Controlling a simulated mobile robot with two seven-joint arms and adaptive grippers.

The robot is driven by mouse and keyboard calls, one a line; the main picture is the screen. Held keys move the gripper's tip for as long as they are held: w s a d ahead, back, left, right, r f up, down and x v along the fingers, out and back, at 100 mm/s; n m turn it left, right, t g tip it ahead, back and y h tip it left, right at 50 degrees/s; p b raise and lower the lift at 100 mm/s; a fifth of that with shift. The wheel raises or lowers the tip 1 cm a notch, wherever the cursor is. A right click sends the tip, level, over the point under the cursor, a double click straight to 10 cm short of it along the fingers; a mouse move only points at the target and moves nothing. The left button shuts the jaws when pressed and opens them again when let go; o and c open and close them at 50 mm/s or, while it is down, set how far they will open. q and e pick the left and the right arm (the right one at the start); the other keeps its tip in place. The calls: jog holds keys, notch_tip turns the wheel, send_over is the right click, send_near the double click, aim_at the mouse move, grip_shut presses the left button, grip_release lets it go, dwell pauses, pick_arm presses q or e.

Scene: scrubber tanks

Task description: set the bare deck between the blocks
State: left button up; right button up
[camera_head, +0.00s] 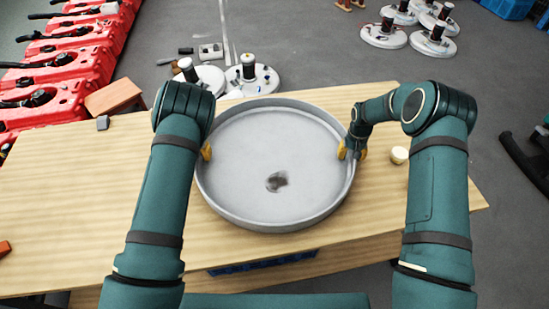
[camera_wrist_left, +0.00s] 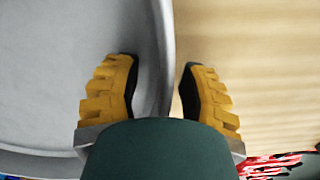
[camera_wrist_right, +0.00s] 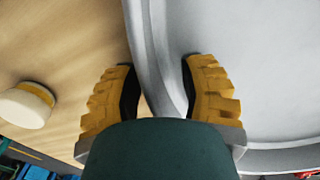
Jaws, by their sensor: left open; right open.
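A large round grey metal pan (camera_head: 270,215), which looks like the bare deck, lies on the wooden table with its raised rim up. My left gripper (camera_head: 205,152) is at the pan's left rim. In the left wrist view its open fingers (camera_wrist_left: 160,75) stand on both sides of the rim wall, with gaps. My right gripper (camera_head: 352,153) is at the right rim. In the right wrist view its open fingers (camera_wrist_right: 160,75) straddle the rim too. I cannot make out the blocks for certain.
The wooden table (camera_head: 80,200) has free room at left. A cream round piece (camera_head: 399,155) lies right of the pan. A small grey block (camera_head: 102,122) and a brown box (camera_head: 113,97) are at the far left. Red machines (camera_head: 55,100) and round white units (camera_head: 252,80) stand beyond.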

pick_arm(q)
jog(key=shift+f, duration=0.4)
pick_arm(e)
jog(key=shift+f, duration=0.35)
pick_arm(q)
grip_shut()
pick_arm(e)
grip_shut()
pick_arm(q)
jog(key=shift+r, duration=0.1)
pick_arm(e)
jog(key=shift+r, duration=0.1)
